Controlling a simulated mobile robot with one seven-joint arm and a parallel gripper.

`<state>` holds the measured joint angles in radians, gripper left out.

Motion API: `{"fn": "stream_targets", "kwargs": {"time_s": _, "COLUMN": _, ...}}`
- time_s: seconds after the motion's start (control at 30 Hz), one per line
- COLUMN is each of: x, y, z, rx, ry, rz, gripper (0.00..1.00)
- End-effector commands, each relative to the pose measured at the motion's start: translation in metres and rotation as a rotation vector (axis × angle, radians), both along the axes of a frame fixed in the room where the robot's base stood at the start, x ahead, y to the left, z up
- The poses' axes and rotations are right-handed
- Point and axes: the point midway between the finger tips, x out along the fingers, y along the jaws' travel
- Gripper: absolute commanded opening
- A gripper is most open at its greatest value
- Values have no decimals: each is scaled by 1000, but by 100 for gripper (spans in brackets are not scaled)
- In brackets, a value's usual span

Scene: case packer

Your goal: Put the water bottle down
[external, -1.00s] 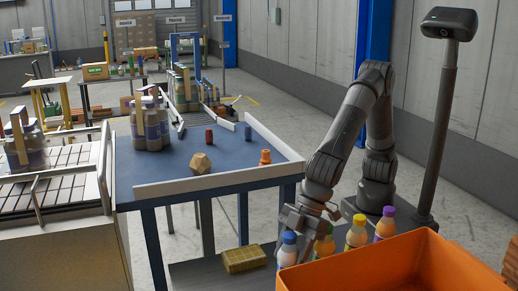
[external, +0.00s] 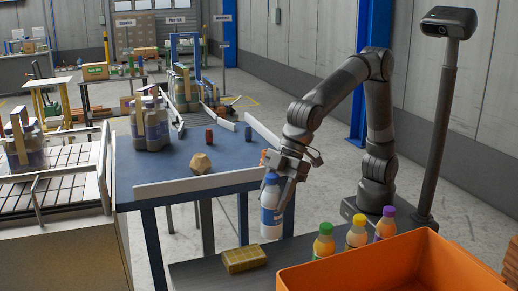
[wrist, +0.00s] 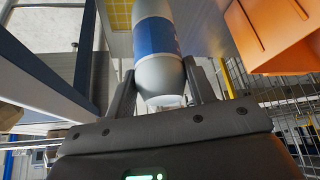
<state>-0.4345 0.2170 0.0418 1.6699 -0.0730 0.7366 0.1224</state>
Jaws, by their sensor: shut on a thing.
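My gripper (external: 284,172) is shut on the water bottle (external: 271,213), a white bottle with a blue cap and blue label. It holds the bottle nearly upright, slightly tilted, in the air in front of the blue table's (external: 232,168) right end. In the wrist view the bottle (wrist: 158,40) sits between the two fingers, with its lower end out of frame. In the external view the fingers partly cover the bottle's top.
A green-capped (external: 324,243), a yellow-capped (external: 356,235) and a purple-capped bottle (external: 386,225) stand behind the orange crate (external: 400,262). A yellow box (external: 244,259) lies on the low dark surface. A white rail (external: 200,183) edges the blue table, which holds several small items.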

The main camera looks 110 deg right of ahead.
Motion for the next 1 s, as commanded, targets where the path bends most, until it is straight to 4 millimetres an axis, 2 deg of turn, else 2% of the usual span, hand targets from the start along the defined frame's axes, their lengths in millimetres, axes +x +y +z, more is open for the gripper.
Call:
{"fn": "stream_targets", "kwargs": {"time_s": 0.13, "x": 0, "y": -12, "z": 8, "rx": 1, "ry": -3, "rz": 0, "gripper": 19}}
{"fn": "stream_targets", "kwargs": {"time_s": 0.27, "x": 0, "y": -15, "z": 10, "rx": 0, "ry": -2, "rz": 1, "gripper": 19}}
{"fn": "stream_targets", "kwargs": {"time_s": 0.37, "x": 0, "y": -15, "z": 18, "rx": 1, "ry": -3, "rz": 1, "gripper": 19}}
{"fn": "stream_targets", "kwargs": {"time_s": 0.47, "x": 1, "y": -15, "z": 43, "rx": 3, "ry": -6, "rz": 1, "gripper": 19}}
{"fn": "stream_targets", "kwargs": {"time_s": 0.7, "x": 1, "y": -14, "z": 138, "rx": 4, "ry": -7, "rz": 0, "gripper": 19}}
{"fn": "stream_targets", "kwargs": {"time_s": 0.8, "x": 1, "y": -14, "z": 170, "rx": 3, "ry": -5, "rz": 0, "gripper": 19}}
{"fn": "stream_targets", "kwargs": {"time_s": 1.0, "x": 1, "y": -15, "z": 211, "rx": 2, "ry": -4, "rz": 1, "gripper": 19}}
